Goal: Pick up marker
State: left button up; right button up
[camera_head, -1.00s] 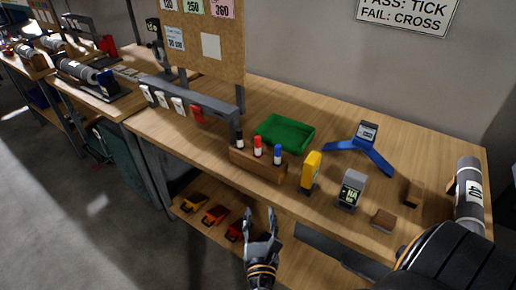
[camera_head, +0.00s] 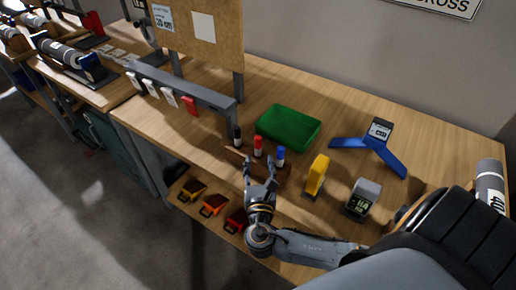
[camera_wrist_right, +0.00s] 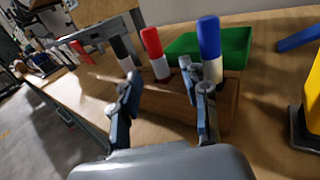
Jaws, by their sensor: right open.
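Three capped markers stand upright in a wooden block (camera_wrist_right: 168,104) on the workbench. They are a black marker (camera_head: 237,137), a red marker (camera_head: 258,145) and a blue marker (camera_head: 281,154). My right gripper (camera_head: 260,164) is open and empty in front of the block, with its fingers partly covering it. In the right wrist view the red marker (camera_wrist_right: 154,52) appears beyond the gap between the fingers. The blue marker (camera_wrist_right: 209,48) rises behind the right-hand finger, and the black marker (camera_wrist_right: 122,50) is near the left one. Contact cannot be told. My left gripper is not in view.
A green tray (camera_head: 288,128) lies behind the markers. A yellow tool (camera_head: 317,176) and a grey meter (camera_head: 363,197) stand to the right, with a blue angled device (camera_head: 373,145) behind. A grey rail (camera_head: 185,87) is at the left.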

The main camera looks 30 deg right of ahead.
aim_at(258, 152)
jog(key=shift+w+d, duration=0.35)
jog(key=shift+w, duration=0.1)
jog(key=shift+w+d+f, duration=0.1)
jog(key=shift+w+d, duration=0.05)
jog(key=shift+w, duration=0.05)
jog(key=p+x, duration=0.1)
jog(key=x, duration=0.3)
jog(key=shift+w+f, duration=0.15)
jog(key=shift+w, duration=0.1)
jog(key=shift+w+d+f, duration=0.1)
jog(key=shift+w, duration=0.15)
jog(key=shift+c, duration=0.2)
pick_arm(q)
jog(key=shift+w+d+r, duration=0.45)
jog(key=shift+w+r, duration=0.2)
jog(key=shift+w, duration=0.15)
pick_arm(e)
grip_shut()
